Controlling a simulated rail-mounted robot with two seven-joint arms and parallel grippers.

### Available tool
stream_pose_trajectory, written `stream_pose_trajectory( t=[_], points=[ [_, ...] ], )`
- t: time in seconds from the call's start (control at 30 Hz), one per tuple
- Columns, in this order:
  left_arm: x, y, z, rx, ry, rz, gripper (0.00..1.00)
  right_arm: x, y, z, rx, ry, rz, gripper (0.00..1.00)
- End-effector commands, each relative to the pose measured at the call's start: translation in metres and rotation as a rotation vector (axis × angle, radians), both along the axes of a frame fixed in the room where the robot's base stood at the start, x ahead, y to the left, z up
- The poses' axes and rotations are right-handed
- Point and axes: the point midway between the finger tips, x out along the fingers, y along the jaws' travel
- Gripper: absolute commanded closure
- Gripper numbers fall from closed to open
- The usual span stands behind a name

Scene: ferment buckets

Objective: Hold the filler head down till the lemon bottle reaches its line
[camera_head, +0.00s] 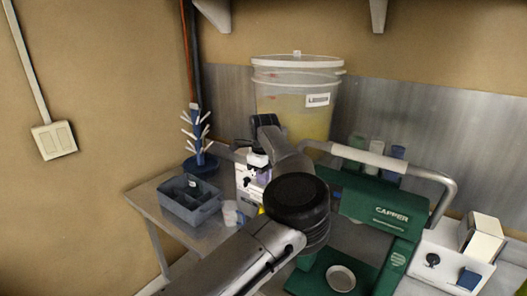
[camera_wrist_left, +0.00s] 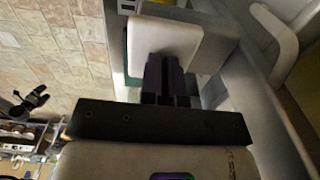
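The clear bucket (camera_head: 291,112) with its "LEMON" label stands at the back, holding yellow liquid. A white filler unit (camera_head: 242,178) stands in front of it, mostly hidden by my left arm. My left gripper (camera_head: 263,177) points down at the filler unit. In the left wrist view, its dark fingers (camera_wrist_left: 166,80) are together, over a pale block (camera_wrist_left: 170,42) that looks like part of the filler. I cannot tell whether they touch it. A small yellow patch (camera_head: 261,210) shows low by the arm, perhaps the lemon bottle. Its fill line is hidden. My right gripper is not in view.
A green capper (camera_head: 390,216) with a grey bar handle stands to the right. A grey divided bin (camera_head: 188,207) and a blue bottle tree (camera_head: 203,161) are at left, with a small clear cup (camera_head: 230,212) nearby. A white tray (camera_head: 448,262) sits at far right.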

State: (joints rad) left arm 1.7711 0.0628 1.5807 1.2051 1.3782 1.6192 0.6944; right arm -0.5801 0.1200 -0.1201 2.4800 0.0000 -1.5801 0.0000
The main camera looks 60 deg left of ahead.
Motion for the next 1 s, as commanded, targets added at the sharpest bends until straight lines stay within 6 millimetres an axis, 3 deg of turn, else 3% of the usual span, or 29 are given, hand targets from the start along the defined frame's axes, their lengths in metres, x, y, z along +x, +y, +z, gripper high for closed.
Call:
stream_pose_trajectory(
  t=[0.03,0.17,0.43,0.47,0.63,0.8,1.0],
  points=[
    [-0.001,0.001,-0.008,-0.004,0.006,0.003,1.00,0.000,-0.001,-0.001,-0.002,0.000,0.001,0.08],
    [-0.002,0.002,-0.003,-0.003,0.005,0.004,1.00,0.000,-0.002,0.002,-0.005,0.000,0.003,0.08],
    [-0.006,0.008,0.047,0.000,-0.001,0.015,1.00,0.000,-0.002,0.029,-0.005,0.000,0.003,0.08],
    [-0.006,0.008,0.047,0.001,-0.003,0.013,1.00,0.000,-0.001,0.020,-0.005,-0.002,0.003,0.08],
    [-0.005,0.008,0.081,0.002,-0.005,0.011,1.00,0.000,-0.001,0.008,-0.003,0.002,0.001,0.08],
    [-0.005,0.008,0.111,0.001,-0.004,0.011,1.00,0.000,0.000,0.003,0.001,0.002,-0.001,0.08],
    [-0.005,0.007,0.133,0.002,-0.002,0.011,1.00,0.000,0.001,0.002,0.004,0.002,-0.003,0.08]
  ],
)
